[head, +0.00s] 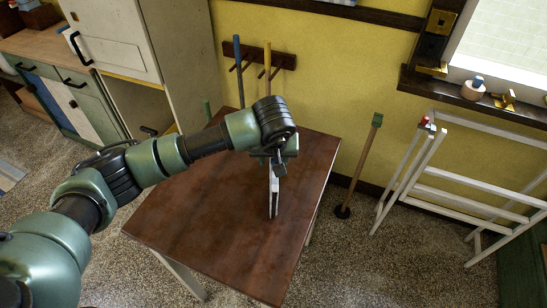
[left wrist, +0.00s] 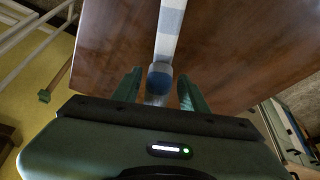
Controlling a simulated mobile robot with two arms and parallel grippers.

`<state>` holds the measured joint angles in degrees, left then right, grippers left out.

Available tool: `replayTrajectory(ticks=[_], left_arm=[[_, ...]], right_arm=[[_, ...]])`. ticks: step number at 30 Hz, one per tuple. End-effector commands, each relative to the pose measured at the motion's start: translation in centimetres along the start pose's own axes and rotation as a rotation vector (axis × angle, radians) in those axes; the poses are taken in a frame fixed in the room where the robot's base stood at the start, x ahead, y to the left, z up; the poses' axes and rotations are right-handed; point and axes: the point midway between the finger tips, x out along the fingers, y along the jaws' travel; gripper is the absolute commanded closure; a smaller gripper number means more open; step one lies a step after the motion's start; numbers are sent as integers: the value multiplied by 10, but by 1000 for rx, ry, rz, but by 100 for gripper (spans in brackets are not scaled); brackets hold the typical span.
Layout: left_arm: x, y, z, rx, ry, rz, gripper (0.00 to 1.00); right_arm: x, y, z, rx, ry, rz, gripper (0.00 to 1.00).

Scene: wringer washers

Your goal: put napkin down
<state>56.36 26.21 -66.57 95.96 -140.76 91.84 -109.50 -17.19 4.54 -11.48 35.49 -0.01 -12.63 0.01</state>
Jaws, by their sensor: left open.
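The napkin (head: 274,196) is a narrow white and grey-blue striped strip over the brown wooden table (head: 205,225). In the left wrist view the napkin (left wrist: 170,30) runs away from between my fingers and has a rounded blue end near them. I cannot tell whether the napkin lies flat or stands on edge. My right gripper is not in view.
A white drying rack (head: 455,190) stands to the right, and a pole on a black base (head: 360,165) stands between it and the table. Cabinets (head: 120,55) are at the back left. A peg rail (head: 255,57) is on the yellow wall. The table's front is clear.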

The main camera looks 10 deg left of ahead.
Motion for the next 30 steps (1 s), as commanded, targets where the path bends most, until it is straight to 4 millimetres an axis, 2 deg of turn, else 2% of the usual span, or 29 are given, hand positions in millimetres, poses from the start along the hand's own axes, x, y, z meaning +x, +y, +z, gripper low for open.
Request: replayTrajectory(ticks=[5, 8, 15, 21, 25, 30], left_arm=[[-9, 0, -1, 0, 3, 1, 57], [-26, 0, -2, 2, 6, 2, 57], [-78, 1, -1, 1, 6, 3, 57], [-110, 0, -1, 0, 3, 2, 57], [-120, 0, -1, 0, 1, 1, 57], [-122, 0, 0, 0, -1, 0, 57]], right_arm=[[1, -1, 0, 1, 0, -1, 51], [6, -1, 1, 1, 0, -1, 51], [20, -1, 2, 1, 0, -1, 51], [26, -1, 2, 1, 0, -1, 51], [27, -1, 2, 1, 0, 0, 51], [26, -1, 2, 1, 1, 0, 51]])
